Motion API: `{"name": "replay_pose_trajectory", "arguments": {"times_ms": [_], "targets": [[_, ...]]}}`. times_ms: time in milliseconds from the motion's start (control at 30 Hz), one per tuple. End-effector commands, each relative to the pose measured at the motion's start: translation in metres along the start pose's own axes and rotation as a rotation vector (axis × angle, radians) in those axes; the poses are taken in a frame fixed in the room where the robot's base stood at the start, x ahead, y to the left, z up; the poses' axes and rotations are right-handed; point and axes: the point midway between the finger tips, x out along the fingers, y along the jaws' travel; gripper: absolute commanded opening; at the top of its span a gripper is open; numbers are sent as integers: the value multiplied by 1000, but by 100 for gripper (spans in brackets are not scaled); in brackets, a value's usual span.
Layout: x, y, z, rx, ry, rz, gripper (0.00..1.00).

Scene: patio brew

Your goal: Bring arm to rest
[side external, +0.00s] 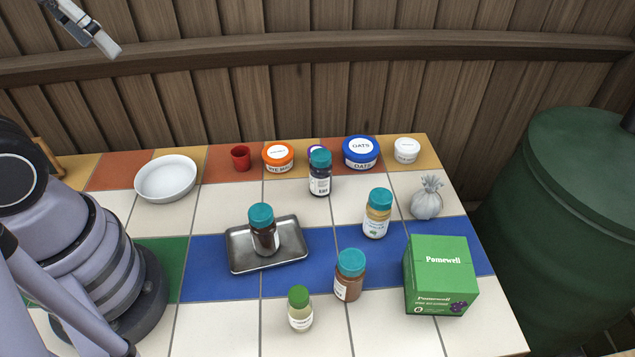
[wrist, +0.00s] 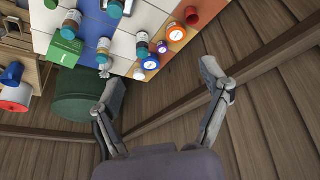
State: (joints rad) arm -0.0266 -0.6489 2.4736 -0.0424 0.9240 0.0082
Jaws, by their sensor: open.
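My gripper (side external: 88,30) is at the top left of the side external view, high above the table and in front of the wooden fence. In the wrist view my gripper (wrist: 166,88) has its two fingers spread wide apart with nothing between them. It is well away from every object on the table. My arm's base and lower links stand at the left of the side external view; the links between them and the gripper are out of frame.
A green barrel (side external: 560,220) stands right. The fence (side external: 330,90) runs behind.

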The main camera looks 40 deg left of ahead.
Motion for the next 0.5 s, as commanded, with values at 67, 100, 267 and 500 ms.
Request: {"name": "replay_pose_trajectory", "arguments": {"times_ms": [67,100,267,500], "targets": [[-8,-1,4,28,62,-13,77],[-9,-2,5,36,80,-17,77],[-12,-2,7,45,101,-23,77],[-12,-2,6,44,99,-22,77]]}}
